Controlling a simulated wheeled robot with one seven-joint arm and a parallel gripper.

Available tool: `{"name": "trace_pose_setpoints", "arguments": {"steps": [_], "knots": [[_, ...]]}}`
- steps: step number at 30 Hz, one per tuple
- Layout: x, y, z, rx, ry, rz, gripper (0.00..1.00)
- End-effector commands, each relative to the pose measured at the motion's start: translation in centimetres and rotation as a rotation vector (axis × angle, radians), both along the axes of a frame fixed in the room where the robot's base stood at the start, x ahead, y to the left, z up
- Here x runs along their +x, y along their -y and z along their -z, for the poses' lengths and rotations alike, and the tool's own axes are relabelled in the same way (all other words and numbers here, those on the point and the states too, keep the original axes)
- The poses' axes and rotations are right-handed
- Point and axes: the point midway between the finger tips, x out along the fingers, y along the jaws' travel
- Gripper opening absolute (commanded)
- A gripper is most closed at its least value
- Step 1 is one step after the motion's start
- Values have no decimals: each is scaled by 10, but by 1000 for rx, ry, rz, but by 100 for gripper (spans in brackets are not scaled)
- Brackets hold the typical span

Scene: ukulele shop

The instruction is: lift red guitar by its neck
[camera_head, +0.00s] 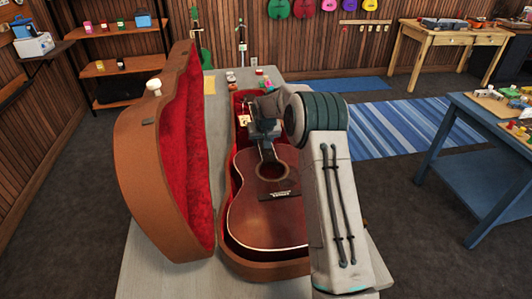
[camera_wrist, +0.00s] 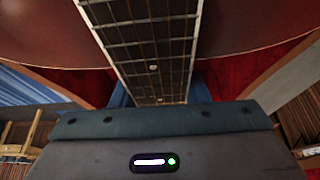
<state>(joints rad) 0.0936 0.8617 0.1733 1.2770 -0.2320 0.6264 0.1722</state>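The dark red-brown guitar (camera_head: 266,215) lies face up in the red-lined open case (camera_head: 265,270) on the table. Its round sound hole and bridge show in the head view. My gripper (camera_head: 264,132) is over the guitar's neck, just beyond the body, and hides much of the neck. In the wrist view the fretboard (camera_wrist: 148,45) with its strings runs down the middle to my gripper (camera_wrist: 160,98). Blue finger parts show at both sides of the neck, close to its edges. Whether they press on it I cannot tell.
The case's lid (camera_head: 150,170) stands open at the left. Small items (camera_head: 262,82) lie on the far end of the table (camera_head: 150,275). A blue workbench (camera_head: 485,150) stands at the right, with clear floor between. A striped rug (camera_head: 400,125) lies behind.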

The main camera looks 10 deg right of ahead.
Motion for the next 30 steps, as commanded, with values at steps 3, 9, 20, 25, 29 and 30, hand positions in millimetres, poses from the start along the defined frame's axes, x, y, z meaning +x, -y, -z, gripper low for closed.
{"name": "trace_pose_setpoints", "arguments": {"steps": [3, 9, 20, 25, 29, 30], "knots": [[0, 0, 0, 0, 0, 0, 8], [1, 0, -4, 0, 6, 0, 0], [2, 0, -20, 0, 9, 1, 0], [2, 0, -50, 0, 11, 1, 0], [2, 0, -73, 0, 10, 1, 0], [1, 0, -79, 0, 9, 1, 0]]}}
